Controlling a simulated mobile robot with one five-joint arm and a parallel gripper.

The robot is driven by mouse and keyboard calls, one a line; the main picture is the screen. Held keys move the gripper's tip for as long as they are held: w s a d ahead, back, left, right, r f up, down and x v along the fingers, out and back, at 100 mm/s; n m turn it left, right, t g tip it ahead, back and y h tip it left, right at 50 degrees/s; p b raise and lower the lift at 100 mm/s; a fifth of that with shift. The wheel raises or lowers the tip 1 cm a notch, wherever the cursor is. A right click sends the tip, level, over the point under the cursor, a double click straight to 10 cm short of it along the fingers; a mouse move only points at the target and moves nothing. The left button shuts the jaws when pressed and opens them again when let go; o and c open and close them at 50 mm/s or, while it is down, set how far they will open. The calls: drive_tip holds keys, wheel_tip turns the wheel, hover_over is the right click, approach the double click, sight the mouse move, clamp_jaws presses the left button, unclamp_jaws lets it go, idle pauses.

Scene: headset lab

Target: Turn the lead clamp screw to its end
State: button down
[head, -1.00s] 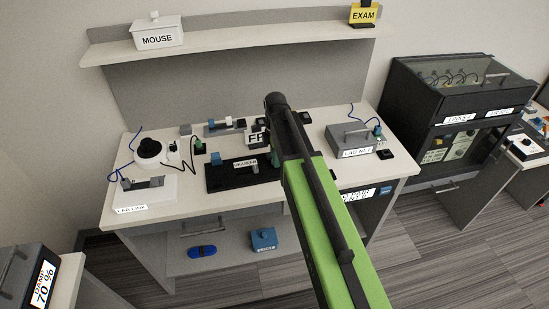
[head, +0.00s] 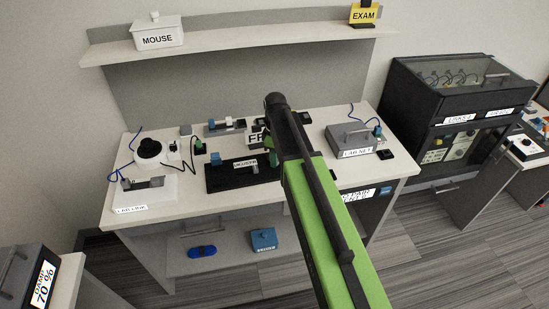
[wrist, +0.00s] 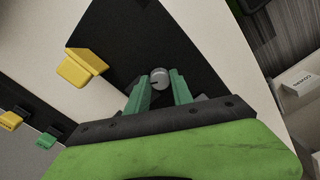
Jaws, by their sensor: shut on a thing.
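The lead clamp screw appears to be the round grey knob (wrist: 159,76) on the black plate in the wrist view. A small dark mark shows on its face. My gripper (wrist: 160,87) has its two green fingers on either side of the knob and is shut on it. In the head view my arm covers part of the black plate (head: 217,180) on the bench, and the screw cannot be made out there.
A yellow block (wrist: 84,66) stands left of the fingers in the wrist view. On the bench (head: 170,222), a grey LAB NET box (head: 350,138) is to the right and a white LAB LINK unit (head: 145,190) to the left. A shelf (head: 220,43) hangs above.

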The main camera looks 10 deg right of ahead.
drive_tip(key=m, duration=0.4)
drive_tip(key=shift+d+m, duration=0.1)
drive_tip(key=shift+m, duration=0.2)
drive_tip(key=m, duration=0.3)
drive_tip(key=shift+m, duration=0.4)
drive_tip(key=m, duration=0.3)
drive_tip(key=shift+m, duration=2.1)
drive_tip(key=c, duration=1.1)
unclamp_jaws()
drive_tip(key=shift+r, duration=0.1)
